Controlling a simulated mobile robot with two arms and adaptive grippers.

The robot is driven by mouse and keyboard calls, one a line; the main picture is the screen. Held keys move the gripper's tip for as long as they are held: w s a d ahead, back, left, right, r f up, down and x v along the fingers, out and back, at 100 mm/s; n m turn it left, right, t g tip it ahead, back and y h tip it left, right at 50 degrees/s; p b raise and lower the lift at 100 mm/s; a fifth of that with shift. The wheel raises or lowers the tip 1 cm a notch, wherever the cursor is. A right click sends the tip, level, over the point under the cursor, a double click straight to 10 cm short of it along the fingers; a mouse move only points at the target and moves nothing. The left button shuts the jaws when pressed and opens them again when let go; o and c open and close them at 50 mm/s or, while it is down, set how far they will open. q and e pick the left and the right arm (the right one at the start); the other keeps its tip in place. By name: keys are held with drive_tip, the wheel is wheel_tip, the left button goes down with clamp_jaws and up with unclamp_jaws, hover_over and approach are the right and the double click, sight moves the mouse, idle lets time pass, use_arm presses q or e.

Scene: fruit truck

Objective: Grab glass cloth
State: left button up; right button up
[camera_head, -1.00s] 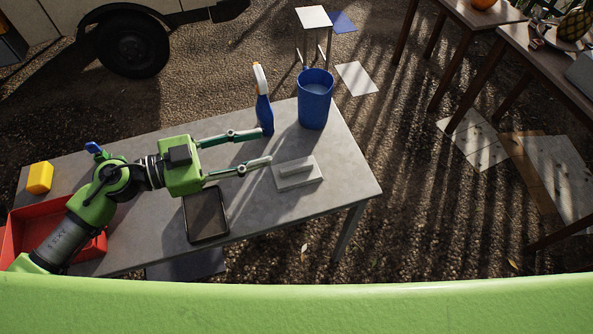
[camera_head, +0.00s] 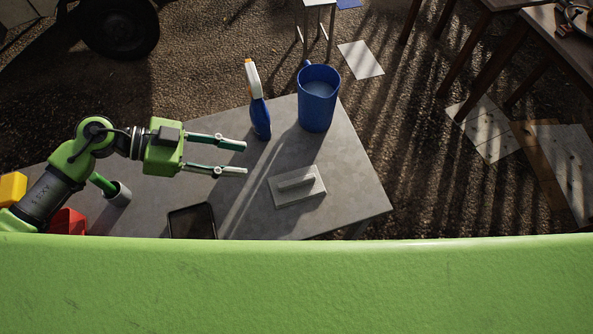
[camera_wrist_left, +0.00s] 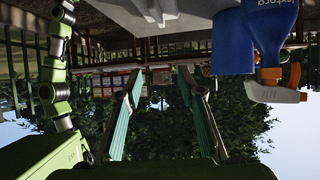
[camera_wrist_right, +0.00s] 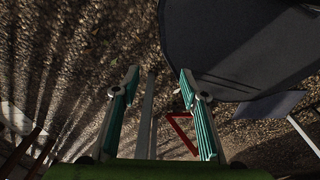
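No plain cloth shows. A flat pale grey pad with a raised bar (camera_head: 297,187) lies on the grey table; it may be the glass cloth, but I cannot tell. A pale shape (camera_wrist_left: 155,12) at the top of the left wrist view may be this pad. My left gripper (camera_head: 245,158) is open and empty, pointing right over the table, left of the pad and apart from it. Its spread fingers also show in the left wrist view (camera_wrist_left: 160,75). My right gripper (camera_wrist_right: 159,75) is open and empty above gravel, outside the head view.
A blue spray bottle (camera_head: 260,118) and a blue jug (camera_head: 316,105) stand behind the pad on the table (camera_head: 345,190). A dark tray (camera_head: 192,221) lies in front left. The table's right end is clear.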

use_arm(q)
wheel_tip(320, 180, down, 7)
drive_tip(key=b, duration=0.6)
drive_tip(key=p, duration=0.1)
approach(296, 181)
drive_tip(key=d, duration=0.1)
drive_tip(key=w+d+f, duration=0.1)
drive_tip(key=shift+w+d+f, duration=0.15)
drive_tip(key=shift+d, duration=0.1)
drive_tip(key=x, duration=0.1)
drive_tip(key=p+x, duration=0.1)
drive_tip(key=x, duration=0.3)
drive_tip(key=shift+s+d+f, duration=0.1)
drive_tip(key=shift+s+d, duration=0.1)
drive_tip(key=shift+s, duration=0.2)
drive_tip(key=shift+d+f, duration=0.2)
clamp_jaws()
use_arm(e)
drive_tip(key=f, duration=0.4)
drive_tip(key=shift+s+d+f, duration=0.2)
drive_tip(key=shift+s+f, duration=0.1)
drive_tip(key=shift+s, duration=0.05)
